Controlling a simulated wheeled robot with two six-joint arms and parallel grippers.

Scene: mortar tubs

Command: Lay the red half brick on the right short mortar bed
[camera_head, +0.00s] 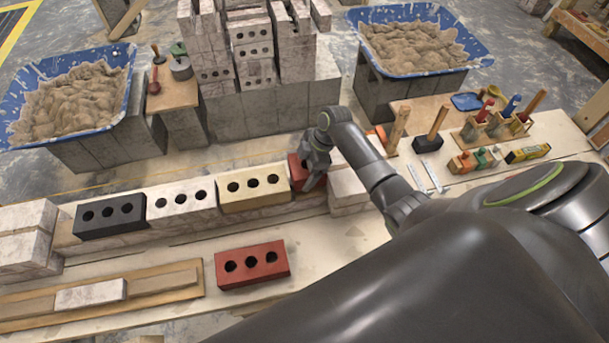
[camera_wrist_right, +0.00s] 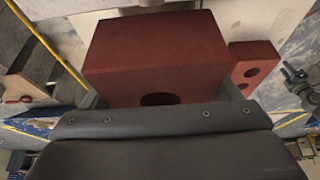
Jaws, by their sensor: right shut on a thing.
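The red half brick (camera_head: 298,172) is at the right end of the brick row, between the cream brick (camera_head: 254,187) and the white end blocks (camera_head: 347,190). My right gripper (camera_head: 312,179) is shut on it from above and covers part of it. In the right wrist view the half brick (camera_wrist_right: 157,52) fills the space between the fingers, with one dark hole showing. The right short mortar bed is hidden by the brick and gripper; I cannot tell if the brick touches it. My left gripper is not in view.
A black brick (camera_head: 110,216) and a white holed brick (camera_head: 181,198) lie farther left in the row. A whole red brick (camera_head: 251,266) lies in front on the board. Blue mortar tubs (camera_head: 128,60) and tools stand behind and to the right.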

